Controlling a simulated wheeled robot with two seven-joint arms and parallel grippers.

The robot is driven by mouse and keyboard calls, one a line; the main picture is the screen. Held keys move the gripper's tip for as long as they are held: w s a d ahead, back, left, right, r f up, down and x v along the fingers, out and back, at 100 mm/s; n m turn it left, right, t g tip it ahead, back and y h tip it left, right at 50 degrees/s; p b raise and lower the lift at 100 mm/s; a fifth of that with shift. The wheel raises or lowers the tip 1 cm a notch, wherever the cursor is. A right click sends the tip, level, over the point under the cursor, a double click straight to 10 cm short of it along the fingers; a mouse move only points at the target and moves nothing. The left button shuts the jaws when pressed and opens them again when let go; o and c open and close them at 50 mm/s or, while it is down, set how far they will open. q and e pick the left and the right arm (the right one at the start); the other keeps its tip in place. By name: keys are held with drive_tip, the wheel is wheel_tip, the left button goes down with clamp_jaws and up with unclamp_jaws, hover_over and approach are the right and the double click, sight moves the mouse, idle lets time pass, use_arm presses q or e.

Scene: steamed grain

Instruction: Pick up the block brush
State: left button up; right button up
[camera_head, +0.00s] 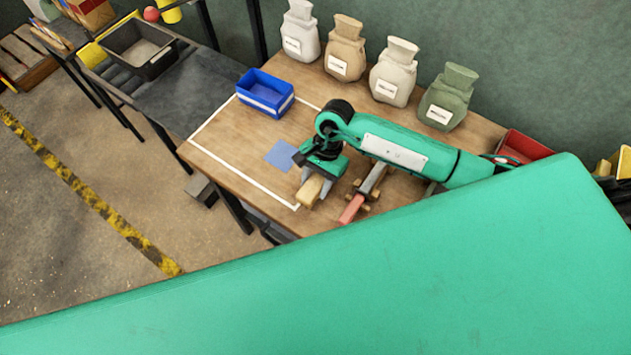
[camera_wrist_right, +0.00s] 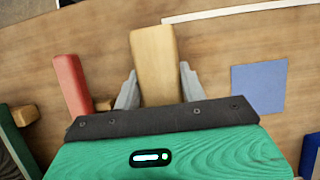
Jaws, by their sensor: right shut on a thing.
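The block brush (camera_head: 310,191) shows as a tan wooden block near the front edge of the wooden table. In the right wrist view its wooden top (camera_wrist_right: 154,62) stands between the two grey fingers. My right gripper (camera_head: 316,184) is shut on it, with a finger against each side. The brush's underside and bristles are hidden, so I cannot tell whether it touches the table. My left gripper is not in view.
A red-handled tool (camera_head: 352,208) lies close beside the brush on a small wooden holder. A blue bin (camera_head: 265,101), a blue square (camera_head: 281,155) and a white outline are to the left. Several sacks (camera_head: 391,82) line the back. A red bin (camera_head: 525,147) stands right.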

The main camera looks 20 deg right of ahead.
sight(316, 182)
drive_tip(key=shift+r+p, duration=0.35)
drive_tip(key=shift+r, duration=0.05)
wheel_tip(316, 182, up, 20)
drive_tip(key=b, duration=0.5)
drive_tip(key=shift+f, duration=0.2)
